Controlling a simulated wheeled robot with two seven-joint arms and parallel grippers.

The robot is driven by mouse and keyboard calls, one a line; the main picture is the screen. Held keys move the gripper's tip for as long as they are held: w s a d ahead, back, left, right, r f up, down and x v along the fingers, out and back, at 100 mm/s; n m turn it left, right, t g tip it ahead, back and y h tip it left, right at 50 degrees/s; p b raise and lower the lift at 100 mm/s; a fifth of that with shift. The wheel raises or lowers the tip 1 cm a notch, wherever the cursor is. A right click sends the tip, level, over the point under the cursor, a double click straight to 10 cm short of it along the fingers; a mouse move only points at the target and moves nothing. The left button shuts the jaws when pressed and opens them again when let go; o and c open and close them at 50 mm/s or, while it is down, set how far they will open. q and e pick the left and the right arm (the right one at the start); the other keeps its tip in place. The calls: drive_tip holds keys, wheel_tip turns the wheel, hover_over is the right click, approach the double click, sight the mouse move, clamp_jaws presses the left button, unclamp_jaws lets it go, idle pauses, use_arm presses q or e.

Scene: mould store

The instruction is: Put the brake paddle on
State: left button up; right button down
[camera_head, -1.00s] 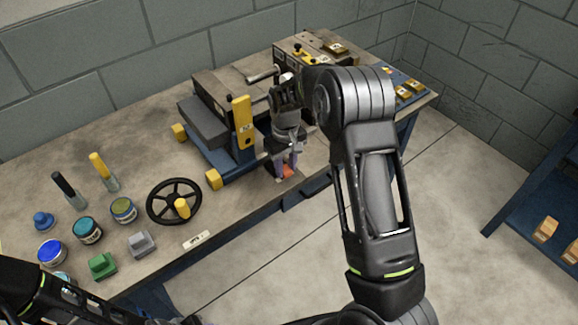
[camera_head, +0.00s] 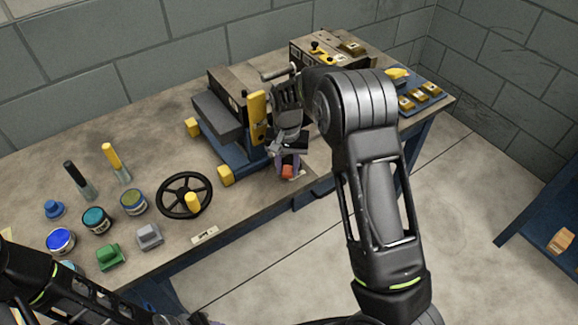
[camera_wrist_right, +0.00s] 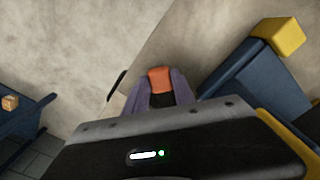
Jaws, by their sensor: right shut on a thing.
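My right gripper (camera_head: 288,168) is shut on a small orange-red piece (camera_head: 288,172), probably the brake paddle, at the table's front edge. In the right wrist view the orange piece (camera_wrist_right: 160,79) sits between the purple fingers, with a dark part below it. The rest of the held piece is hidden. Left of the gripper stands a blue-based machine (camera_head: 228,150) with a grey block and an upright yellow plate (camera_head: 257,118). I cannot tell whether the held piece touches it. My left arm (camera_head: 70,295) enters at bottom left; its gripper is mostly cut off by the lower edge.
A black handwheel (camera_head: 184,195) with a yellow knob lies left of the machine. Several jars, a green block (camera_head: 110,257) and a grey block (camera_head: 149,236) stand further left. A box (camera_head: 325,52) and a blue tray (camera_head: 425,96) are at the back right. Open floor lies in front.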

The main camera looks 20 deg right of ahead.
sight(287, 170)
idle(0.3)
drive_tip(key=c, duration=1)
unclamp_jaws()
drive_tip(key=shift+c, duration=0.2)
wheel_tip(287, 170, up, 8)
drive_tip(key=shift+f+b, duration=0.1)
drive_tip(key=shift+b, duration=0.25)
